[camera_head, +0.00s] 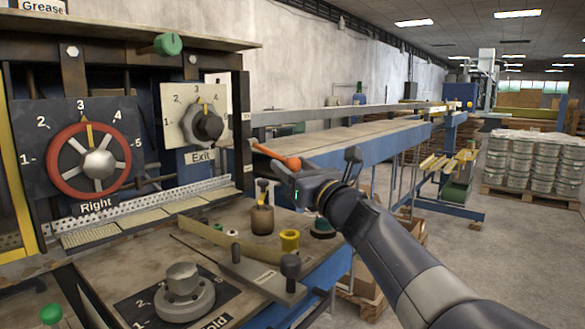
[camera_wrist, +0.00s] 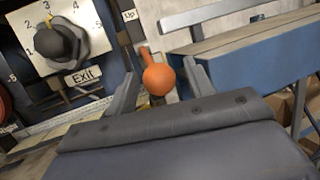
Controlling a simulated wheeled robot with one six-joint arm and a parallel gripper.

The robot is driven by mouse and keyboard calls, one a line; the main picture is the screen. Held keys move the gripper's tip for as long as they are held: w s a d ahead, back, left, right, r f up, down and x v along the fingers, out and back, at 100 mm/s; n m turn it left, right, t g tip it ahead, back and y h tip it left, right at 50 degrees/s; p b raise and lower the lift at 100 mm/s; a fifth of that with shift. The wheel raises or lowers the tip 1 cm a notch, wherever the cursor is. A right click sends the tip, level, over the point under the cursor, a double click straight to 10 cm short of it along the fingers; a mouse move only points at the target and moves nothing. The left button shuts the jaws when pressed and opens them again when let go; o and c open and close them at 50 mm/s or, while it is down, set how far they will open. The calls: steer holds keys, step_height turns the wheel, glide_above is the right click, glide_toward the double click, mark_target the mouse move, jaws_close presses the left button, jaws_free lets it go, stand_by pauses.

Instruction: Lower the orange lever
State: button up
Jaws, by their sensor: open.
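The orange lever (camera_head: 272,153) sticks out from the right side of the machine, next to the Exit dial. Its round orange knob shows in the wrist view (camera_wrist: 158,79), with the shaft running up behind it. My gripper (camera_head: 316,163) is open at the knob. In the wrist view my two fingers (camera_wrist: 159,72) stand on either side of the knob, with a gap visible on the right. I cannot tell whether the left finger touches it. The lever's pivot is not clearly visible.
The Exit dial (camera_head: 205,125) and red Right wheel (camera_head: 94,161) are on the machine panel at left. A blue conveyor (camera_head: 375,145) stretches away behind the lever.

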steer(key=v, duration=1)
steer(key=shift+s+d+b, duration=0.1)
steer(key=shift+s+b, duration=0.1)
steer(key=shift+b, duration=0.2)
steer(key=shift+w, duration=0.1)
steer(key=p+x, duration=0.1)
steer(key=x, duration=0.9)
steer(key=shift+w, duration=0.15)
steer(key=shift+w+a+r, duration=0.15)
steer(key=shift+a+r, duration=0.1)
steer(key=shift+d+r+p, duration=0.1)
steer(key=shift+r+p, duration=0.05)
steer(key=shift+p, duration=0.15)
steer(key=shift+f, duration=0.2)
